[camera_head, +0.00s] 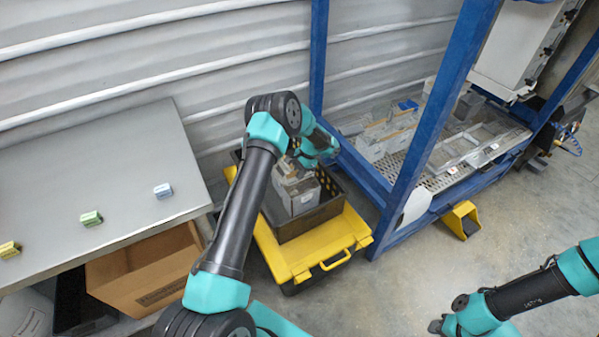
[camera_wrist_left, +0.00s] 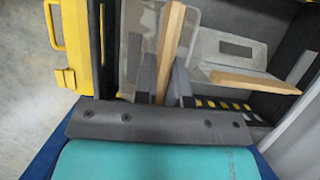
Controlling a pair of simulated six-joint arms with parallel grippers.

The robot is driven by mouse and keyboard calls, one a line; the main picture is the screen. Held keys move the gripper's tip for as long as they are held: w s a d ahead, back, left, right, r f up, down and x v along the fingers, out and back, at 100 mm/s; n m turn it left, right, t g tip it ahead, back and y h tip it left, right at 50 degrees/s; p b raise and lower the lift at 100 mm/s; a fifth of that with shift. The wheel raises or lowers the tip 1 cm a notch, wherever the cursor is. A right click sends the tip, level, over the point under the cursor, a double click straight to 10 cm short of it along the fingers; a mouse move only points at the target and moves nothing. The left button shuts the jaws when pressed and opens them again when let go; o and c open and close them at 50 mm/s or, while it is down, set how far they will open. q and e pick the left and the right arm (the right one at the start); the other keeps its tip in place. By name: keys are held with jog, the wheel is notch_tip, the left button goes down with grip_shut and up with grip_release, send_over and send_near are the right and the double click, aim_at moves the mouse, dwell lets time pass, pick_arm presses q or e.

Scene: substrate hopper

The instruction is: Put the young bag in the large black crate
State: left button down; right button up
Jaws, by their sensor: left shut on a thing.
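The large black crate (camera_head: 312,222) sits on a yellow case, with pale grey bags (camera_head: 302,199) inside it. My left gripper points down at the crate in the head view, its fingertips largely hidden by the arm and the bags. In the left wrist view, my left gripper (camera_wrist_left: 163,84) is shut on the wooden top strip of a translucent grey bag (camera_wrist_left: 136,30), which I take for the young bag. It is inside or just above the crate; I cannot tell whether it touches the bottom. A second bag with a wooden strip (camera_wrist_left: 255,80) lies beside it.
The yellow case (camera_head: 300,262) is under the crate. A blue frame (camera_head: 420,130) with a tray of similar bags (camera_head: 385,140) stands right of it. A grey table (camera_head: 100,170) with small coloured blocks is left. My right gripper (camera_head: 437,325) is low at the right, clear of everything.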

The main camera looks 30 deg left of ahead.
aim_at(299, 181)
pick_arm(q)
jog(key=shift+w+f, duration=0.1)
jog(key=shift+f, duration=2.15)
jog(key=c, duration=1.2)
grip_release()
jog(key=shift+f, duration=0.15)
jog(key=v, duration=1.2)
